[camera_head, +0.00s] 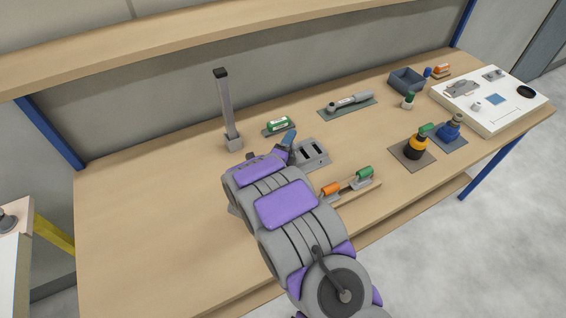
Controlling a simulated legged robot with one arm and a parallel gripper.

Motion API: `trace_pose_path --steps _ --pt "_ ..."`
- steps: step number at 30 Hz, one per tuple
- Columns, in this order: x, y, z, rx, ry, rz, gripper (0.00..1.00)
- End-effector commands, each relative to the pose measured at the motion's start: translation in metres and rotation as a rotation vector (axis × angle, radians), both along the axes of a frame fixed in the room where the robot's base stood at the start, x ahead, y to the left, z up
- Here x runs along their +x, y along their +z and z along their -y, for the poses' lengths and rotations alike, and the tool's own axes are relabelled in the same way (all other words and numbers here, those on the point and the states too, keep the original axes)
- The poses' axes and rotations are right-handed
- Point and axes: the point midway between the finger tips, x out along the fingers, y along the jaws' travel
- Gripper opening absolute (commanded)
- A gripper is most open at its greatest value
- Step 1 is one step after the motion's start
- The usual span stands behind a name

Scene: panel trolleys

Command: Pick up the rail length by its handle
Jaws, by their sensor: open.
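A grey upright bar (227,108) with a black top stands in a small grey block on the left half of the wooden bench; it looks like the rail length. I cannot tell which part of it is the handle. My gripper (270,152) is at the far end of my grey and purple arm, low over the bench, to the right of the bar's foot and apart from it. It is open, and my arm hides most of it. A blue piece (289,140) shows beside it; I cannot tell what it belongs to.
A grey slotted plate (313,154) is right of my gripper. A green item (278,124) lies behind. Orange and green handled tools (347,185) lie near the front edge. Bottles, a grey bin (407,80) and a white board (490,112) are at right. The bench's left is clear; a shelf (200,38) overhangs.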

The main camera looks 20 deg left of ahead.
Motion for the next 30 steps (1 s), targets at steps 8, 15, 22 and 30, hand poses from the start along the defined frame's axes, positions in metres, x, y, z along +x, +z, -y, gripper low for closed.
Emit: trace_pose_path --steps 8,15,22,30 --pt "0.0000 0.0001 0.0005 0.000 -0.001 -0.001 0.37" --pt "0.0000 -0.0015 -0.0027 -0.003 0.000 -0.001 0.14" --pt "0.0000 -0.0026 -0.0027 -0.004 0.001 -0.003 0.00" --pt "-0.0002 -0.0036 -0.0022 -0.004 0.001 -0.005 0.00"
